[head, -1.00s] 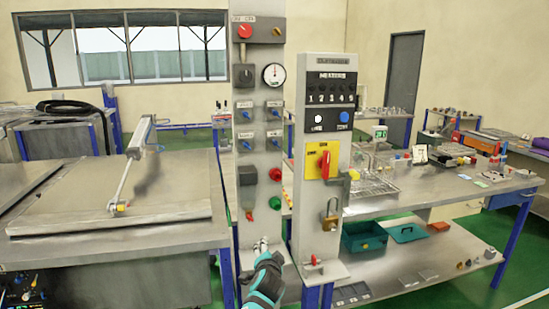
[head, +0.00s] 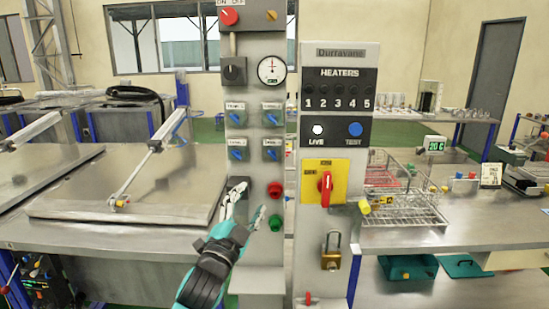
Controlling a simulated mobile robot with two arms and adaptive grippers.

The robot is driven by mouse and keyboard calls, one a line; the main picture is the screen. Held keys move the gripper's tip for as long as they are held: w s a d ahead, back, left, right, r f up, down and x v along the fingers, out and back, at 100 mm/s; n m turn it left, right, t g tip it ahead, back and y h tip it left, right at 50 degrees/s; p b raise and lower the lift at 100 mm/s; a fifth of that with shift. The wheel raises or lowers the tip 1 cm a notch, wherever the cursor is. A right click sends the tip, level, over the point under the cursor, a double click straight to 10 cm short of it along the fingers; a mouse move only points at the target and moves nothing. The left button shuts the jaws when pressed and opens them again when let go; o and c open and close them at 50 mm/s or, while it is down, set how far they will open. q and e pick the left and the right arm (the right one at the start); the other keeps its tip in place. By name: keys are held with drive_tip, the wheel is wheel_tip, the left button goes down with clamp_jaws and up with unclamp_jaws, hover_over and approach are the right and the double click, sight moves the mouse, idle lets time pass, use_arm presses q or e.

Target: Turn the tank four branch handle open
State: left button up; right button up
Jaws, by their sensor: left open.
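The grey control panel (head: 255,180) carries a block of blue branch handles. The upper left handle (head: 237,117), upper right handle (head: 272,117), lower left handle (head: 236,153) and lower right handle (head: 272,153) each sit on a small grey plate. All the blue levers look slanted alike. The labels above them are too small to read surely, so I cannot tell which is tank four. My left gripper (head: 244,203) is open and empty, in front of the panel below the blue handles. It appears apart from them. My right gripper is out of view.
Below the handles are a red button (head: 274,189) and a green button (head: 276,223), close to my left fingers. A heater panel (head: 337,110) with a red-on-yellow switch (head: 326,184) and padlock (head: 331,252) stands right. A steel lid (head: 130,195) lies left.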

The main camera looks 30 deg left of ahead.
use_arm(q)
drive_tip(key=p, duration=0.2)
approach(272, 157)
drive_tip(key=p+x, duration=0.3)
drive_tip(key=x, duration=0.4)
drive_tip(key=shift+w+a+r, duration=0.1)
drive_tip(key=shift+w+r, duration=0.05)
drive_tip(key=shift+w, duration=0.5)
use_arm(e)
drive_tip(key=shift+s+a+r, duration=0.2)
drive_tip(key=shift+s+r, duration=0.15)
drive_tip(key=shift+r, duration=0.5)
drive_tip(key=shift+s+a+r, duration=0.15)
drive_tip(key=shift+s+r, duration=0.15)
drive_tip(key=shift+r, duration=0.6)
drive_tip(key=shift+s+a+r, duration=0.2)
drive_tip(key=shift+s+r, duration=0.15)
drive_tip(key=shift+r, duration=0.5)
use_arm(q)
drive_tip(key=c, duration=1.1)
drive_tip(key=shift+n+b, duration=0.5)
drive_tip(key=shift+c, duration=0.2)
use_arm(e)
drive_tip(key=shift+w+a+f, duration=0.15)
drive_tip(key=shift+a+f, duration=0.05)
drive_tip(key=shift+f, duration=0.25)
use_arm(q)
drive_tip(key=o, duration=1.1)
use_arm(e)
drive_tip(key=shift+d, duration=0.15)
